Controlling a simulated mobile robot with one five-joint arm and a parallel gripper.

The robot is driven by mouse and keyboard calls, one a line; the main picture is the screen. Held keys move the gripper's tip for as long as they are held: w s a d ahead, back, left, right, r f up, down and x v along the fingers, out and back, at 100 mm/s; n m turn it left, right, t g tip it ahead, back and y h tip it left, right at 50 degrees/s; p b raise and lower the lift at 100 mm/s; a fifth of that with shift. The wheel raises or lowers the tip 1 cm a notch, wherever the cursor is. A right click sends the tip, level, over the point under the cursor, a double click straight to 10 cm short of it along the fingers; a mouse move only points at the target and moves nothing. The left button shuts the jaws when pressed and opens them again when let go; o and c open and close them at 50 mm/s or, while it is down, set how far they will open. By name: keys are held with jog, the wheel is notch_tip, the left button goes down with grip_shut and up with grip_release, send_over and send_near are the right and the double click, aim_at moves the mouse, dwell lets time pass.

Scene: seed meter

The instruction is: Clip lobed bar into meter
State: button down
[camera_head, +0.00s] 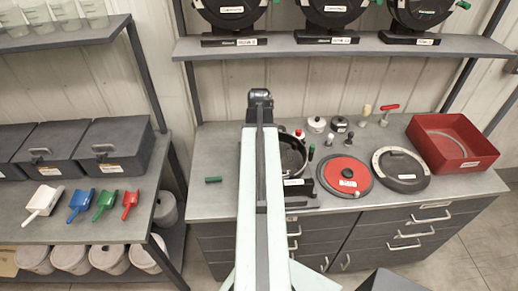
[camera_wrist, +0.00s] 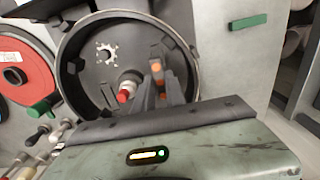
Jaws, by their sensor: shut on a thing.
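The meter (camera_wrist: 90,72) is an open, round dark housing with a pale rim and a star-shaped hub on its floor. In the head view the meter (camera_head: 300,168) stands on the bench, partly behind my arm. My gripper (camera_wrist: 160,84) reaches over the lower right part of the opening in the wrist view. It is shut on a dark thing, apparently the lobed bar, whose outline blends with the fingers and the housing. Orange spots show at the fingers. A red-and-white knob (camera_wrist: 127,88) shows just left of them. Whether the bar touches its seat cannot be told.
A red disc (camera_head: 334,170) and a dark round cover (camera_head: 406,181) lie right of the meter. A red bin (camera_head: 425,143) stands at the bench's right end. Small knobs and tools stand behind.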

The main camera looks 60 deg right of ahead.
jog(key=shift+f+b, duration=1.95)
jog(key=shift+f, duration=0.4)
jog(key=shift+s+f, duration=0.1)
jog(key=shift+f, duration=0.1)
jog(key=shift+f+b, duration=0.3)
jog(key=shift+b, duration=0.2)
jog(key=shift+f, duration=0.1)
jog(key=shift+f+b, duration=0.2)
jog(key=shift+b, duration=0.1)
jog(key=shift+f, duration=0.25)
dwell(0.5)
jog(key=c, duration=1.3)
grip_release()
